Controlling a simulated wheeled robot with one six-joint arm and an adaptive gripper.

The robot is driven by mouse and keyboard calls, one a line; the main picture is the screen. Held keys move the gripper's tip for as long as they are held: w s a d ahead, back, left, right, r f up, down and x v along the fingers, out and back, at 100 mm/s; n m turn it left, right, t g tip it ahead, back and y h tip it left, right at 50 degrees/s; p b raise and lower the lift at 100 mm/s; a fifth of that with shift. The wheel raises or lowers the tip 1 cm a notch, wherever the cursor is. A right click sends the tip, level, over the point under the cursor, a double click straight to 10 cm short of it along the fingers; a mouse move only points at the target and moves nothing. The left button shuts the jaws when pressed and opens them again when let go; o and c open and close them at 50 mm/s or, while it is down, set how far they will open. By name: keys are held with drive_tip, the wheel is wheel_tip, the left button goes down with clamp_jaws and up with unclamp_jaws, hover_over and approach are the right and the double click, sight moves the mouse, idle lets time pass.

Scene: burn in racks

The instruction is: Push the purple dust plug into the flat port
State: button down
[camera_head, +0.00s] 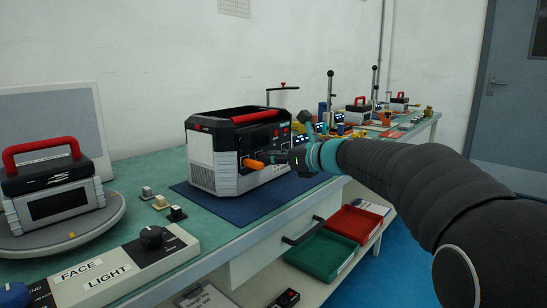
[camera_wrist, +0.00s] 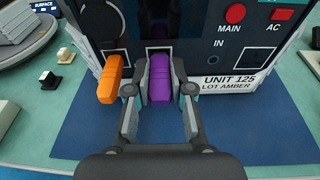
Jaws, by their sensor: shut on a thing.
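The purple dust plug (camera_wrist: 160,78) is between the fingers of my gripper (camera_wrist: 160,92) in the wrist view. Its far end is at the white-framed flat port (camera_wrist: 160,48) on the unit's front panel; I cannot tell how deep it sits. My gripper is shut on the plug. In the head view my gripper (camera_head: 290,158) is at the front of the black and grey unit (camera_head: 225,157), and the purple plug is hidden there. An orange plug (camera_wrist: 110,80) sticks out of the panel just left of my gripper; it also shows in the head view (camera_head: 253,164).
The unit stands on a blue mat (camera_wrist: 85,140) on the green bench. Red buttons (camera_wrist: 228,18) and a "UNIT 125" label (camera_wrist: 230,82) are right of the port. A turntable (camera_head: 75,225) with another red-handled unit stands at left. Green (camera_head: 320,255) and red (camera_head: 355,224) trays are below.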

drive_tip(key=shift+w+a, duration=0.2)
drive_tip(key=shift+a, duration=0.1)
drive_tip(key=c, duration=0.9)
unclamp_jaws()
drive_tip(key=shift+c, duration=0.2)
